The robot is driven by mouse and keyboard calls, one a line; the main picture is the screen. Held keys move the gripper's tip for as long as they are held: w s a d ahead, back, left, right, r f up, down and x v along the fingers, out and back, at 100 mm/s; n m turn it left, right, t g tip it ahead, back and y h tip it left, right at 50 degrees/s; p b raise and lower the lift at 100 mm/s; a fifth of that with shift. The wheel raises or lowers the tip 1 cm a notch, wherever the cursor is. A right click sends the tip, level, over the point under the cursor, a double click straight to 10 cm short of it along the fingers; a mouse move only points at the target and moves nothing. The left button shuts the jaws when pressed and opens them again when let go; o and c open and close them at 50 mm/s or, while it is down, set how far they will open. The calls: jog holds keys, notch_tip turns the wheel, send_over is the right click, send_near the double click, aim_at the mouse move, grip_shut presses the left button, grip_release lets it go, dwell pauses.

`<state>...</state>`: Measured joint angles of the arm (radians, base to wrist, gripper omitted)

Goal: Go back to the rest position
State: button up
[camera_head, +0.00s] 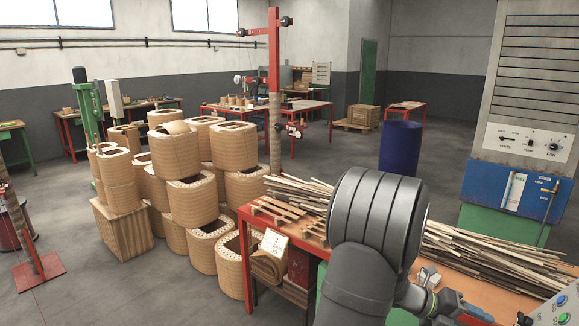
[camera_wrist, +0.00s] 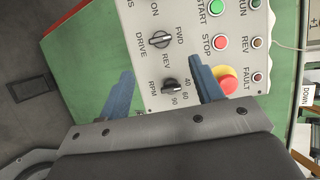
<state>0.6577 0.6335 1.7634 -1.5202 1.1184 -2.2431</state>
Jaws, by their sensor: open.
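My gripper (camera_wrist: 161,64) shows in the wrist view as two blue fingers spread apart with nothing between them. They are over a light grey control panel (camera_wrist: 185,65). Between the fingers are the DRIVE knob (camera_wrist: 160,40) and the RPM knob (camera_wrist: 171,86). The right finger partly covers the red emergency button (camera_wrist: 228,84) on its yellow ring. Whether a finger touches the panel I cannot tell. In the head view my arm reaches down to the lower right, and the panel (camera_head: 560,308) shows only in part at the corner.
An orange-topped bench (camera_head: 465,277) with wooden strips (camera_head: 500,258) lies beside and behind my arm. A blue barrel (camera_head: 400,147) stands beyond it. A blue and grey machine cabinet (camera_head: 525,140) stands at right. Stacked coils (camera_head: 175,152) fill the left. Open floor (camera_head: 340,155) lies farther back.

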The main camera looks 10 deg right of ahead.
jog(key=x, duration=1.2)
jog(key=shift+s+d, duration=0.1)
jog(key=shift+m+h, duration=0.3)
jog(key=shift+m, duration=0.3)
jog(key=m+g, duration=0.1)
jog(key=m, duration=0.2)
jog(key=shift+m+h, duration=0.4)
jog(key=m+g, duration=0.2)
jog(key=m, duration=0.2)
jog(key=shift+f+m, duration=0.1)
jog(key=shift+m, duration=0.2)
jog(key=m+g, duration=0.1)
jog(key=m, duration=0.1)
jog(key=m+g, duration=0.1)
jog(key=m, duration=0.2)
jog(key=shift+w+m+g, duration=0.25)
jog(key=shift+m+g, duration=0.05)
jog(key=shift+m+g+y, duration=0.3)
jog(key=shift+m+g, duration=0.2)
jog(key=shift+m, duration=0.8)
jog(key=shift+m+g+y, duration=0.3)
jog(key=shift+m+g, duration=0.2)
jog(key=shift+m, duration=0.8)
jog(key=shift+o, duration=0.4)
